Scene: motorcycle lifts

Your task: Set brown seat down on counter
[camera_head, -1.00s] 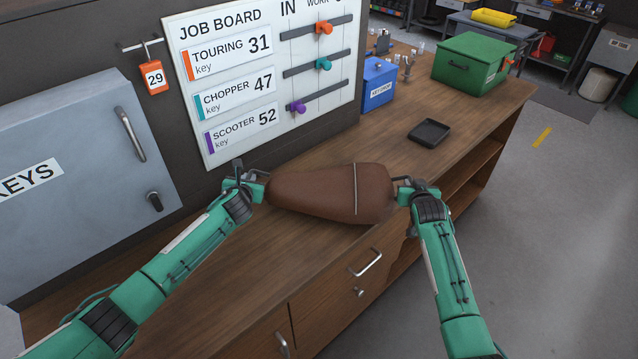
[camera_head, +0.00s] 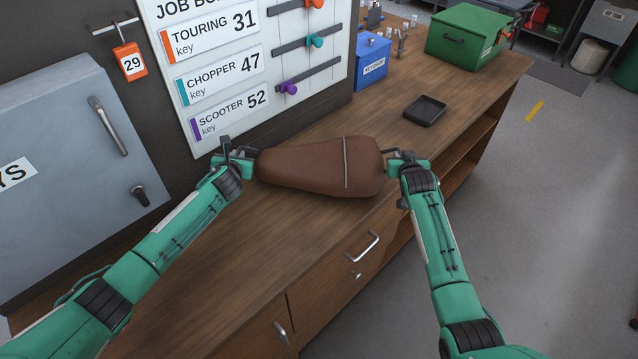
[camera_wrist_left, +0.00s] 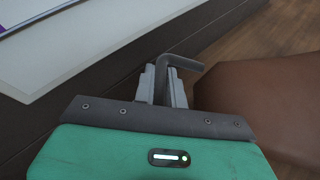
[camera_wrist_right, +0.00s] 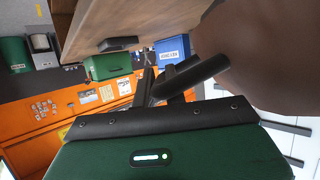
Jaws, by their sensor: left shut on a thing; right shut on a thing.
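The brown seat (camera_head: 318,168) is a long padded piece, wide at the right and narrower at the left, with a pale strip across it. It is level over the wooden counter (camera_head: 240,235); whether its underside touches the top cannot be told. My left gripper (camera_head: 240,158) is shut on a dark bar at its left end; the left wrist view shows the bar between the fingers (camera_wrist_left: 168,85) beside the seat (camera_wrist_left: 265,100). My right gripper (camera_head: 402,163) is shut on a similar bar at the right end, also seen in the right wrist view (camera_wrist_right: 162,88).
A black tray (camera_head: 425,111) lies on clear counter to the right. A blue box (camera_head: 371,62) and a green box (camera_head: 466,37) stand further back. The job board (camera_head: 250,75) and grey key cabinet (camera_head: 80,180) stand along the back. Drawers face the front.

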